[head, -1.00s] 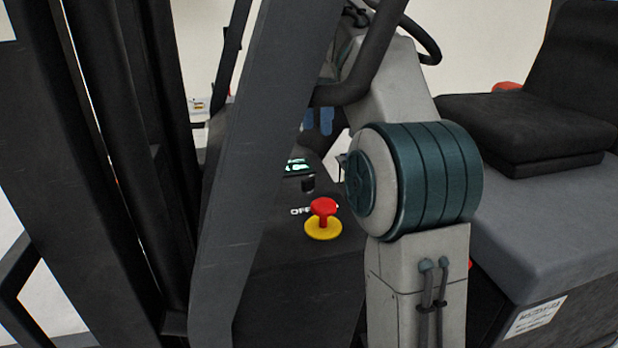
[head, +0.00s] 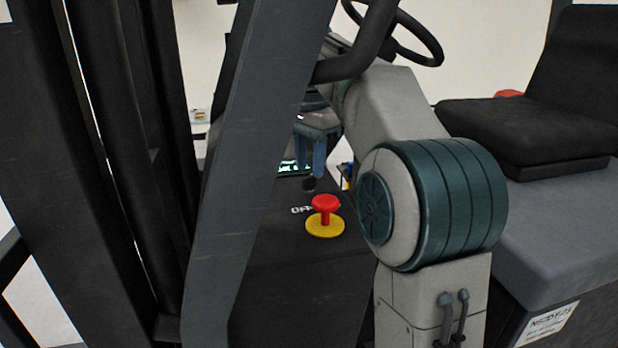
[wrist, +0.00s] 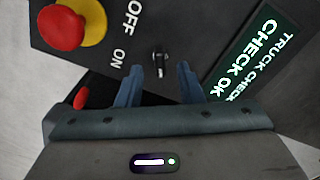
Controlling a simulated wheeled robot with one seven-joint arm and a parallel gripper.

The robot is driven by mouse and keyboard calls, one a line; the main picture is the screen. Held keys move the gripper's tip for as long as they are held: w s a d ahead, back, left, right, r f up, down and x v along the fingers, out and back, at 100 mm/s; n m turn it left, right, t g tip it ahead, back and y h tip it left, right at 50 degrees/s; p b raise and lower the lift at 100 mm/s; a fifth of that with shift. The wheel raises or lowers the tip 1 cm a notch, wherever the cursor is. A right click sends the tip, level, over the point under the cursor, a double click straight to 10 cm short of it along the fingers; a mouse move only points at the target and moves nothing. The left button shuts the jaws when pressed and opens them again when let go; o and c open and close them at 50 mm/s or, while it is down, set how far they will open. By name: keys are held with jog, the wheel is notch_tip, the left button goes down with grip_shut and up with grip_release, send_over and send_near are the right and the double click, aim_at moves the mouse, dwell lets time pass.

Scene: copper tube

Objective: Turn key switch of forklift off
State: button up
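The key switch (wrist: 158,62) is a small dark knob with a pale key on the dark dash panel, next to the white OFF and ON labels in the wrist view. In the head view the key switch (head: 309,184) is a small black knob just above the OFF label. My gripper (wrist: 159,72) is open, its two blue fingers spread, one on each side of the key in the picture. In the head view my gripper (head: 309,178) points down just above the key switch. Whether the fingers touch the key cannot be told.
A red emergency button on a yellow base (head: 325,216) stands close to the key switch. A lit green display (wrist: 262,45) sits beside it. The black mast post (head: 250,150), the steering wheel (head: 400,40) and the seat (head: 525,120) surround the arm.

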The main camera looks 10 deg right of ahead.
aim_at(310, 182)
jog(key=shift+f, duration=1.35)
grip_shut()
jog(key=shift+r+n, duration=0.1)
jog(key=shift+n, duration=0.2)
jog(key=shift+n+p, duration=0.95)
jog(key=shift+n, duration=0.05)
jog(key=n+p, duration=0.2)
jog(key=n, duration=0.1)
jog(key=shift+n, duration=0.3)
jog(key=n+p, duration=0.2)
jog(key=n, duration=0.3)
jog(key=shift+n, duration=0.3)
